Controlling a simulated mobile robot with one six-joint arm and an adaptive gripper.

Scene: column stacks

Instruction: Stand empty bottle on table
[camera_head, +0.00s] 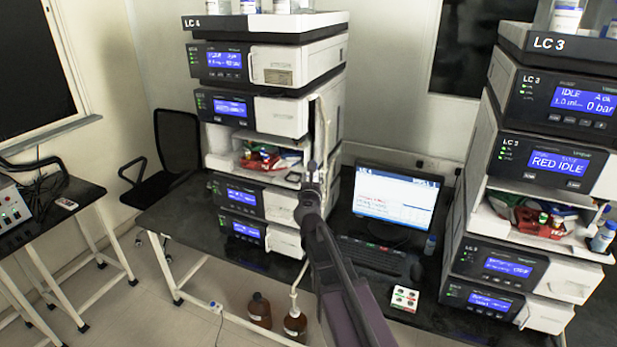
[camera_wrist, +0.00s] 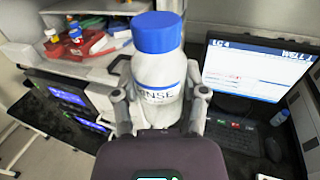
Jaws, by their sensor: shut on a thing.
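A clear-white bottle (camera_wrist: 158,82) with a blue cap and a label ending in "INSE" stands roughly upright in the wrist view. My gripper (camera_wrist: 160,98) is shut on its body, with one finger on each side. The lower part of the bottle is hidden behind my gripper. In the head view my gripper (camera_head: 313,180) is in front of the LC 4 stack, and I cannot make out the bottle there. The black table (camera_head: 180,218) runs under the stacks. Whether the bottle touches anything below is hidden.
The LC 4 stack (camera_head: 270,120) and LC 3 stack (camera_head: 530,170) flank a monitor (camera_head: 397,205) and keyboard (camera_head: 370,255). The table's left end is clear.

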